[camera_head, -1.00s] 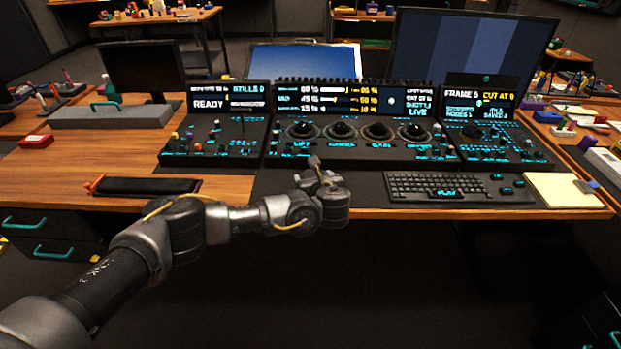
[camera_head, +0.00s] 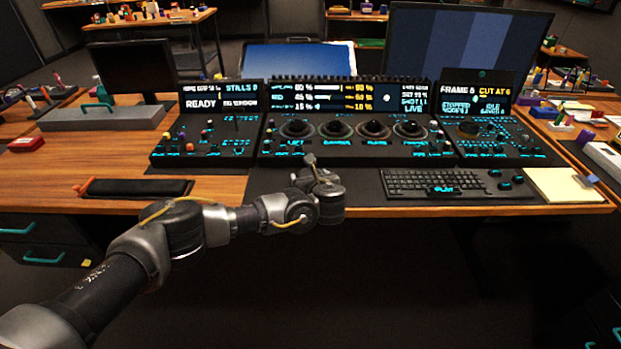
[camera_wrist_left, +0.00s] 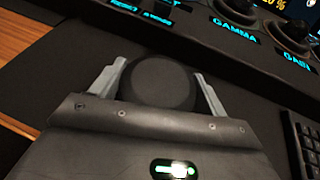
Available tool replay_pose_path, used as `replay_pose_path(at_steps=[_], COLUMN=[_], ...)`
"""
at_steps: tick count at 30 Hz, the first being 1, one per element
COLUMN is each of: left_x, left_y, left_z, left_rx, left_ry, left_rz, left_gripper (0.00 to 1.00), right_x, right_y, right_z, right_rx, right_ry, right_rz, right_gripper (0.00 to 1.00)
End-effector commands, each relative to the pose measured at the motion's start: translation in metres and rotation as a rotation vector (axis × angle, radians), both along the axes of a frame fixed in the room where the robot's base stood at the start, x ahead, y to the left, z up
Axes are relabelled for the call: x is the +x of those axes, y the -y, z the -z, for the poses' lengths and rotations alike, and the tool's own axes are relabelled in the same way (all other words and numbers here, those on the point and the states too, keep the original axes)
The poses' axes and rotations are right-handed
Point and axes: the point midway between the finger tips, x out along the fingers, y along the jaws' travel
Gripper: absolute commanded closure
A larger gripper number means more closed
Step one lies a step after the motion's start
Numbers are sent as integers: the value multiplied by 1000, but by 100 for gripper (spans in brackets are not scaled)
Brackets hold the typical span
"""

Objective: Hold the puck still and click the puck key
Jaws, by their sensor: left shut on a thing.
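My left gripper (camera_head: 312,165) is over the dark mat at the desk's front edge, before the middle of the trackball panel (camera_head: 352,128). In the left wrist view the two pale fingers of this gripper (camera_wrist_left: 160,68) are closed on opposite sides of a round, flat-topped black puck (camera_wrist_left: 160,84). The puck sits at the mat; its near side is hidden by the gripper body. In the head view I cannot make it out behind the gripper. I cannot pick out the puck key. My right gripper is not in view.
A black keyboard (camera_head: 437,183) lies right of the gripper, with a cream pad (camera_head: 562,185) beyond it. The trackball panel's front edge lies just behind. A left panel (camera_head: 210,140) and a right panel (camera_head: 495,135) flank it. A black tray (camera_head: 138,188) lies left on bare wood.

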Motion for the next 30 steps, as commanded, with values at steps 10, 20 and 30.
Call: replay_pose_path(at_steps=[10, 20, 30], left_x=[0, 0, 0], left_y=[0, 0, 0], left_z=[1, 5, 5], left_rx=[0, 1, 1], left_ry=[0, 1, 0], left_rz=[0, 0, 0], left_gripper=[47, 47, 47], right_x=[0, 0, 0], right_y=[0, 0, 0], right_z=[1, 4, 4], right_rx=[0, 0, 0], right_ry=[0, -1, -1], right_rz=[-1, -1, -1], right_gripper=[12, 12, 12])
